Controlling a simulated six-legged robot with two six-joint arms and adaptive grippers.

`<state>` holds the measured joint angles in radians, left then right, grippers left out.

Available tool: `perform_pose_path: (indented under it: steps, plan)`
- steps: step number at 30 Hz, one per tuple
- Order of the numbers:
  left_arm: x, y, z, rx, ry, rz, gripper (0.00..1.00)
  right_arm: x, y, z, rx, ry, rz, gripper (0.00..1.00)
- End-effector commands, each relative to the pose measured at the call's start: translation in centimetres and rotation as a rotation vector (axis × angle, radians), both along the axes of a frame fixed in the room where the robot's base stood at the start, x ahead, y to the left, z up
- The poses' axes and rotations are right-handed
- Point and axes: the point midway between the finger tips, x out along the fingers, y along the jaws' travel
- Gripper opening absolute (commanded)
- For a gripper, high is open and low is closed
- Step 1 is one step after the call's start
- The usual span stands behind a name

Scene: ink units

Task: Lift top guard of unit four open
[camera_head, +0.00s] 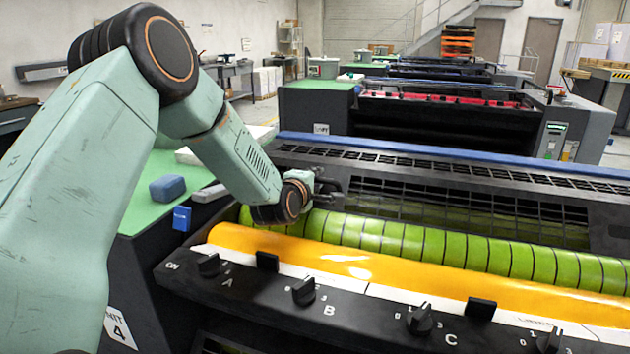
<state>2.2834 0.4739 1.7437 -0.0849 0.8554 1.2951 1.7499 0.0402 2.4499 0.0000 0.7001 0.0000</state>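Unit four is the near ink unit, marked by a white label (118,327) on its left side. Its top guard (440,200) is a dark grille behind the green striped roller (400,240), with a slotted dark strip above it. The green roller and the yellow roller (340,262) in front show uncovered. My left gripper (334,186) is at the left end of the guard, above the green roller. It is small and dark against the grille, so I cannot tell whether its fingers are open or touch the guard. My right gripper is not in view.
A front panel (330,310) with black knobs runs along the near edge. A blue block (167,188) lies on the green side top (150,215) at left, beside my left arm. A blue rail (470,155) runs behind the guard. More ink units stand farther back.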

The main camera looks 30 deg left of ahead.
Motion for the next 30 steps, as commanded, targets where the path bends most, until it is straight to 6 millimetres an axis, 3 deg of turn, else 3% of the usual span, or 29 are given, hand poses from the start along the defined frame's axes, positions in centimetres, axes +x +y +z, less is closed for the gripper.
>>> perform_pose_path:
  steps: [2,9,30]
  plan:
    - [-0.02,0.03,0.03,0.000,0.000,0.000,0.21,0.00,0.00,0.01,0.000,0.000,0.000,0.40]
    - [-0.03,0.02,0.05,0.000,-0.001,0.001,0.01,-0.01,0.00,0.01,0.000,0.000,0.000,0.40]
    - [-0.05,-0.04,0.17,0.000,0.004,-0.001,0.00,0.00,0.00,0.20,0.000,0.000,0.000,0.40]
